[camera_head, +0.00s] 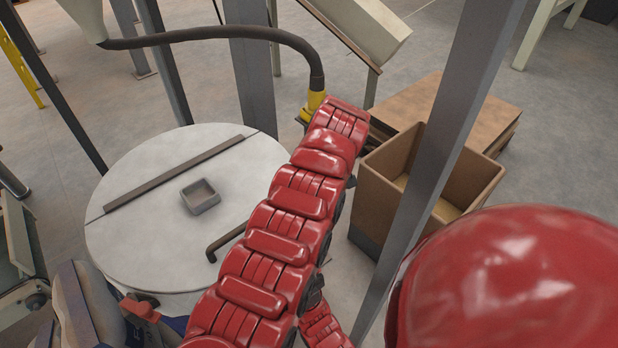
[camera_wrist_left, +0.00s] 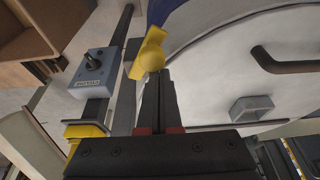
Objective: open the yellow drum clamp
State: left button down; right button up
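The yellow drum clamp (camera_wrist_left: 148,56) shows in the left wrist view as a short yellow lever with a rounded end, beside the rim of the large pale drum lid (camera_wrist_left: 215,90). The fingers of my left gripper (camera_wrist_left: 162,76) are close together, and their tips are at the rounded end of the clamp. I cannot tell whether they touch it. In the head view a red arm of mine hides the clamp and the left gripper. The drum lid (camera_head: 150,225) lies left of that arm. My right gripper is not in view.
A small grey tray (camera_head: 200,196) and a bent dark handle (camera_head: 225,243) are on the lid. A hose ends in a yellow fitting (camera_head: 314,104) above my arm. An open brown box (camera_head: 385,205) and a grey post (camera_head: 447,130) stand right. A grey-blue switch box (camera_wrist_left: 95,72) is near the gripper.

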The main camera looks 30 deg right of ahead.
pick_arm(q)
jog(key=shift+d, duration=0.1)
dwell(0.5)
jog(key=w+a, duration=0.1)
jog(key=w+a+b, duration=0.1)
jog(key=w, duration=0.1)
jog(key=shift+w+a+f, duration=0.1)
jog(key=shift+w+a, duration=0.05)
jog(key=shift+w, duration=0.05)
jog(key=d+p+v, duration=0.1)
jog(key=p+v, duration=0.1)
jog(key=v, duration=0.8)
jog(key=shift+w+d+p, duration=0.2)
jog(key=shift+d+p, duration=0.05)
jog(key=shift+p, duration=0.1)
